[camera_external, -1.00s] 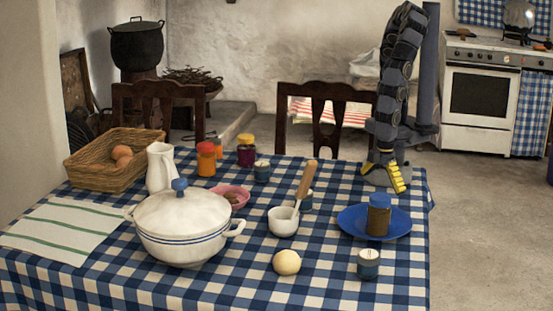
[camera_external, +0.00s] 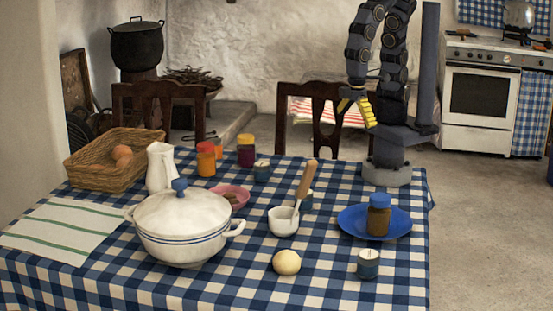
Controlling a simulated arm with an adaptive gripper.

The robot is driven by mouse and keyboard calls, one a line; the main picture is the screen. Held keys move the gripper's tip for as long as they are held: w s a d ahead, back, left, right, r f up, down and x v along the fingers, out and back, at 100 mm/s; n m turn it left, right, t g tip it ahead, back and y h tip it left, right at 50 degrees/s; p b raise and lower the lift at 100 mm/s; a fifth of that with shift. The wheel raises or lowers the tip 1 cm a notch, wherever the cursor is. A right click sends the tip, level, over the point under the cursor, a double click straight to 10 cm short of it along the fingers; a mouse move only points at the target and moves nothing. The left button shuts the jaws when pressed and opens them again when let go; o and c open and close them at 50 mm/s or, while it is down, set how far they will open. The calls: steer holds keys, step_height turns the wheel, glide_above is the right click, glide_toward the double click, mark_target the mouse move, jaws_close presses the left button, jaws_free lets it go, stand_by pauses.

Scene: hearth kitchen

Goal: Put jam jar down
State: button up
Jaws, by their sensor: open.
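A jar with a blue lid and brown contents (camera_external: 378,217) stands upright on the blue plate (camera_external: 349,222) at the table's right. A dark purple jar with a yellow lid (camera_external: 246,155) and an orange jar with a red-orange lid (camera_external: 206,162) stand upright at the back of the table. I cannot tell for sure which jar is the jam jar. My gripper (camera_external: 356,109) has yellow fingers, open and empty. It is raised above the table's back edge, apart from all the jars.
A white lidded pot (camera_external: 181,231), a white pitcher (camera_external: 160,168) and a wicker basket (camera_external: 88,175) stand on the left. A white mortar (camera_external: 283,222) with a wooden-handled tool, a pale ball (camera_external: 287,262) and a small blue jar (camera_external: 368,264) are nearer the middle and front.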

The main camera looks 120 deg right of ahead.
steer(key=s+d+r, duration=0.3)
steer(key=s+d, duration=0.4)
steer(key=s+d+r+n+g, duration=0.1)
steer(key=s+d+r, duration=0.2)
steer(key=s+d, duration=0.4)
steer(key=shift+s+d+r, duration=0.15)
steer(key=shift+s+d, duration=0.05)
steer(key=shift+s, duration=0.05)
